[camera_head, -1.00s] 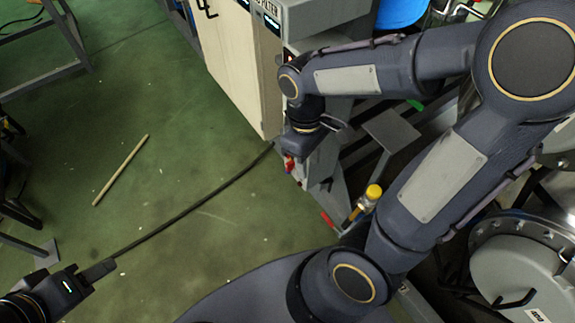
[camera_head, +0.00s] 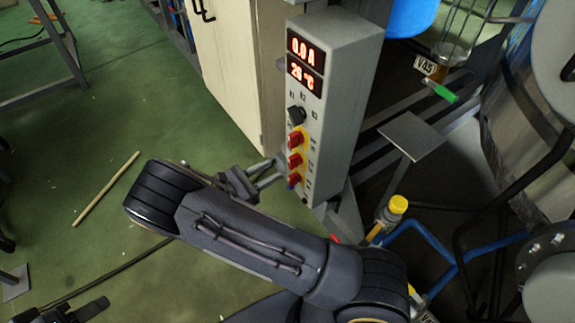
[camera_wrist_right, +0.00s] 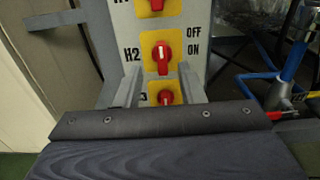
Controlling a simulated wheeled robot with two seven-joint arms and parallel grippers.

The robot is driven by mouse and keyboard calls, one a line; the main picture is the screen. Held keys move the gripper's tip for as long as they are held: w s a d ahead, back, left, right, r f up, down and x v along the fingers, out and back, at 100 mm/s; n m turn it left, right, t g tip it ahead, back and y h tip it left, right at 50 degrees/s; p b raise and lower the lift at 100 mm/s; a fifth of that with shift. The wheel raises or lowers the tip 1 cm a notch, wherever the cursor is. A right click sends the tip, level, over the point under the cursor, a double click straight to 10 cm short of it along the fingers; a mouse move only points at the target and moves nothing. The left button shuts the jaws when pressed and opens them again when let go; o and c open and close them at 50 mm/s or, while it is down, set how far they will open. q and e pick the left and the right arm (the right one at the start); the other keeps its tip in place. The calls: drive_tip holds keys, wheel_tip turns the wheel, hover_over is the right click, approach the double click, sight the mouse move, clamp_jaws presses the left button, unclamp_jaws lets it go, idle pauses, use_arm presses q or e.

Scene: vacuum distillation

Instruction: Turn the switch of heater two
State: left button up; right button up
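The control box (camera_head: 345,75) shows three red switches on yellow plates in a column. The heater two switch (camera_head: 295,160) is the middle one. In the right wrist view, its red knob (camera_wrist_right: 163,52) is beside the label H2, with OFF and ON to its right; the knob's white mark looks roughly upright. My right gripper (camera_head: 278,170) is open and empty, just left of the panel. In the wrist view, its fingers (camera_wrist_right: 160,72) point at the panel, just below the H2 knob. My left gripper (camera_head: 80,312) is at the bottom left, partly cut off; its opening is unclear.
The H1 switch (camera_wrist_right: 157,5) is directly above H2 and the H3 switch (camera_wrist_right: 165,97) directly below, between my fingers in view. A black selector knob (camera_head: 296,115) and lit displays (camera_head: 305,60) are higher. A pale cabinet (camera_head: 228,65) stands behind at the left.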

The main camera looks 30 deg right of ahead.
sight(289, 161)
drive_tip(key=d, duration=0.6)
drive_tip(key=shift+w+d+b, duration=0.2)
drive_tip(key=shift+d+b, duration=0.2)
clamp_jaws()
